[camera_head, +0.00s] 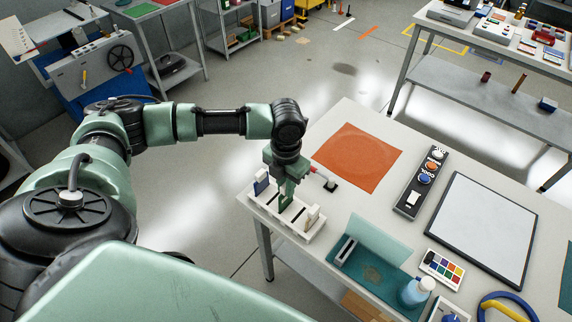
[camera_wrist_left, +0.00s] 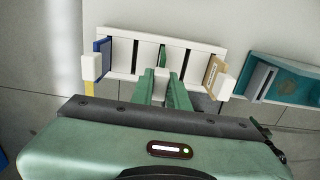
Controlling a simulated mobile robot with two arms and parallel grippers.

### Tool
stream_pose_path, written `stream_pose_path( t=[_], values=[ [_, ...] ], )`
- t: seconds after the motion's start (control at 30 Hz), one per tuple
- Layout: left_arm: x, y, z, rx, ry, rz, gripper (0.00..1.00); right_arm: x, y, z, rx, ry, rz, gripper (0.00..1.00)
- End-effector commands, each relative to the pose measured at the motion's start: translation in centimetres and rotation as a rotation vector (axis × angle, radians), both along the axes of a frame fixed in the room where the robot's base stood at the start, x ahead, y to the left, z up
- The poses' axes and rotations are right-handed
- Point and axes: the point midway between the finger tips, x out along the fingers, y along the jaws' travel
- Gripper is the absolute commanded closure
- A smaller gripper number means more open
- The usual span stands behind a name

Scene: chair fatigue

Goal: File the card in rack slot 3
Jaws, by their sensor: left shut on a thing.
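The white rack (camera_head: 318,233) stands at the near left corner of the table; it also shows in the left wrist view (camera_wrist_left: 122,37). A blue card with a white tab (camera_head: 262,183) stands in its left end, and a tan card with a white tab (camera_wrist_left: 213,75) in its right end. My left gripper (camera_head: 286,193) is over the middle of the rack, pointing down. It is shut on a thin green card (camera_wrist_left: 163,58), whose edge shows between the fingertips (camera_wrist_left: 163,75) at a middle slot. Whether the card is inside the slot is hard to tell. My right gripper is out of view.
An orange mat (camera_head: 358,157), a button panel (camera_head: 421,183) and a framed white board (camera_head: 483,225) lie on the table (camera_head: 322,190). A teal tray (camera_head: 349,268) stands right of the rack. A small red-and-black item (camera_head: 330,184) lies behind the gripper.

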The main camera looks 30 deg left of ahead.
Motion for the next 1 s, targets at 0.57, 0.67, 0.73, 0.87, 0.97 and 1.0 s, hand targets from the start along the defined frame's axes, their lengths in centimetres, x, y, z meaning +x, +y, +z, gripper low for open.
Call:
stream_pose_path(
  t=[0.57,0.67,0.73,0.87,0.97,1.0],
  values=[
    [0.0,0.0,-1.6,0.0,0.0,0.0,1.0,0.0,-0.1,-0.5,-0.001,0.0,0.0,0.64],
    [0.0,0.0,-1.8,0.0,0.0,0.0,1.0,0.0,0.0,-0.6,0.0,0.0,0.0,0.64],
    [0.0,0.0,-2.0,0.0,0.0,0.0,1.0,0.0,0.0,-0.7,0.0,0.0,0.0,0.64],
    [0.0,0.0,-2.3,0.0,0.0,0.0,1.0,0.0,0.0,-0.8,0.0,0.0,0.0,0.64],
    [0.0,0.0,-2.2,0.0,-0.001,0.0,0.62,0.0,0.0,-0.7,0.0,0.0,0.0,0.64],
    [0.0,0.0,-2.2,0.0,-0.001,0.0,0.59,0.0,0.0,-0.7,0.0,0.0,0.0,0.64]
  ],
)
